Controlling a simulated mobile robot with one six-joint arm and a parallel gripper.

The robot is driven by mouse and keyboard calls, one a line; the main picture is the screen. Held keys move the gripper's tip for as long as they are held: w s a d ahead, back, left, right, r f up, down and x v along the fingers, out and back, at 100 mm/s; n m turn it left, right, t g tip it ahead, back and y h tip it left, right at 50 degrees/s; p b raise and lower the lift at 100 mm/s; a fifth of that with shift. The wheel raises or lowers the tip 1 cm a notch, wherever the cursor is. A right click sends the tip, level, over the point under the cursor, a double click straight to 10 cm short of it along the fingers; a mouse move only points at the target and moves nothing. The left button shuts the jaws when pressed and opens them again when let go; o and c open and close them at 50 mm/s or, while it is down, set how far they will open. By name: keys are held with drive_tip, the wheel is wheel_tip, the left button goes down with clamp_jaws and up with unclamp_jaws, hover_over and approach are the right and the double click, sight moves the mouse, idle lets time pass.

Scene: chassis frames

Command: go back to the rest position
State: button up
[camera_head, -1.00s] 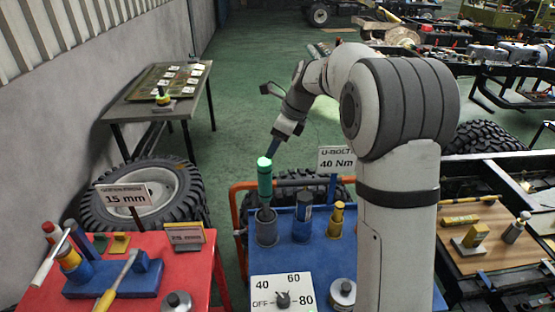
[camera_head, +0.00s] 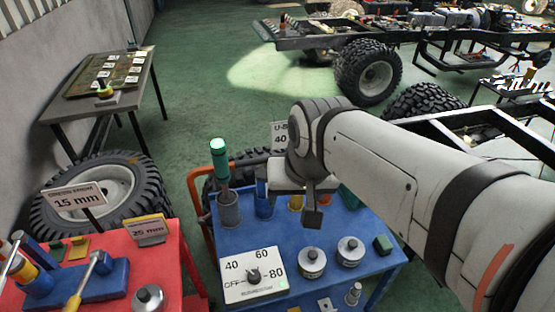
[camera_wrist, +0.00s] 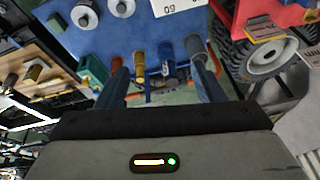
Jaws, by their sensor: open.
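My gripper (camera_head: 312,212) hangs over the blue table (camera_head: 330,212) in the head view, seen side-on below my wrist. In the wrist view my gripper (camera_wrist: 162,80) shows its two fingers wide apart, with nothing held between them. The green-topped tool (camera_head: 219,162) stands nearly upright in a grey cup (camera_head: 229,210) at the table's left back corner, to the left of my gripper and apart from it. My arm reaches in from the right and covers part of the 40 Nm sign (camera_head: 279,136).
A blue holder (camera_head: 263,195) and a yellow one (camera_head: 295,202) stand beside the grey cup. A dial panel (camera_head: 253,276) and two round metal pieces (camera_head: 312,262) lie nearer. The red table (camera_head: 175,262) is at left. A tyre (camera_head: 368,72) and chassis frames stand behind.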

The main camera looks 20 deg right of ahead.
drive_tip(key=shift+s+d+f+n, duration=0.25)
drive_tip(key=shift+s+f+n, duration=0.1)
drive_tip(key=shift+s+n, duration=0.25)
drive_tip(key=shift+s+d+f+n, duration=0.2)
drive_tip(key=shift+s+f+n, duration=0.15)
drive_tip(key=shift+s+n, duration=0.25)
drive_tip(key=shift+f, duration=0.1)
wheel_tip(320, 180, down, 6)
drive_tip(key=b, duration=0.4)
drive_tip(key=shift+w+b, duration=0.1)
drive_tip(key=shift+b, duration=0.3)
